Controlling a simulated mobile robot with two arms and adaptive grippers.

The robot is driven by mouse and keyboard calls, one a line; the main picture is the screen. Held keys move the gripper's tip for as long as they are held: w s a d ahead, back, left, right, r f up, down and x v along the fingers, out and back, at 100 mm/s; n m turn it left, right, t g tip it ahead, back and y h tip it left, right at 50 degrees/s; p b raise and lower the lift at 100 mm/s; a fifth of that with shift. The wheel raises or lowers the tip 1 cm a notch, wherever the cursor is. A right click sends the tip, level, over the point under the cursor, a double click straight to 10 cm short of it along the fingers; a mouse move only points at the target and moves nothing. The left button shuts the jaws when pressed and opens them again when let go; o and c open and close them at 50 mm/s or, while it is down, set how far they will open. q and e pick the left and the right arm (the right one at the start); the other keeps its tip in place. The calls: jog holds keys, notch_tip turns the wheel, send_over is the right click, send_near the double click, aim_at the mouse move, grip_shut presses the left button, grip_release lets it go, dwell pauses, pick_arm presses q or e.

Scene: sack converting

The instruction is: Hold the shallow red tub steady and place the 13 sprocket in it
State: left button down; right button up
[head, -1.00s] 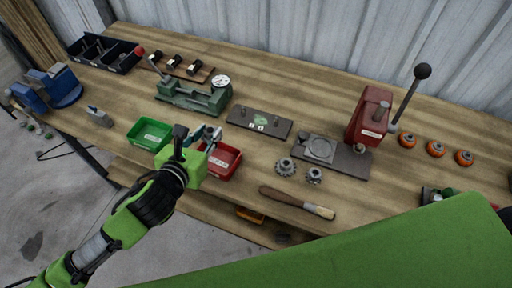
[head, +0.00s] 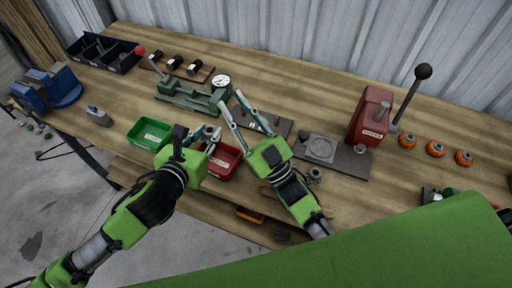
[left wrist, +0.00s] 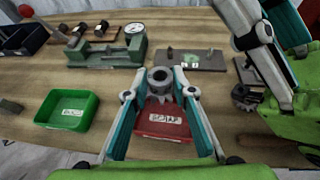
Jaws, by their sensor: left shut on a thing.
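The shallow red tub (head: 225,161) sits near the table's front edge; my left gripper partly covers it in the head view. My left gripper (head: 207,136) is above the tub's back part. In the left wrist view its fingertips are shut on a grey toothed sprocket (left wrist: 160,83), with the labelled tub (left wrist: 163,129) behind and below. I cannot read the sprocket's number. My right gripper (head: 232,103) is open and empty, right of and beyond the tub. Another sprocket (head: 314,175) lies right of my right arm; one more (left wrist: 246,97) shows in the left wrist view.
A green tub (head: 149,134) stands left of the red one. A green gauge fixture (head: 188,96) and a dark plate (head: 280,127) stand behind. A red lever press (head: 370,118) is at the right. My right arm partly hides a brush.

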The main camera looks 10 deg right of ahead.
notch_tip(320, 180, down, 3)
jog(key=n+g+y, duration=0.3)
jog(key=n+g, duration=0.2)
jog(key=n, duration=0.6)
jog(key=n+g+h, duration=0.4)
jog(key=n+g, duration=0.4)
jog(key=n, duration=1.7)
send_near(228, 145)
jog(key=shift+w+a+r, duration=0.1)
jog(key=shift+w+r, duration=0.05)
jog(key=shift+r, duration=0.45)
jog(key=shift+w+a+r, duration=0.1)
jog(key=shift+r, duration=0.45)
jog(key=shift+s+d+f+n+h, duration=0.15)
jog(key=shift+s+f+n+h, duration=0.1)
jog(key=shift+f+n+h, duration=0.45)
jog(key=shift+g, duration=0.3)
jog(key=x, duration=1.1)
jog(key=shift+w+a, duration=0.3)
jog(key=shift+a, duration=0.05)
grip_shut()
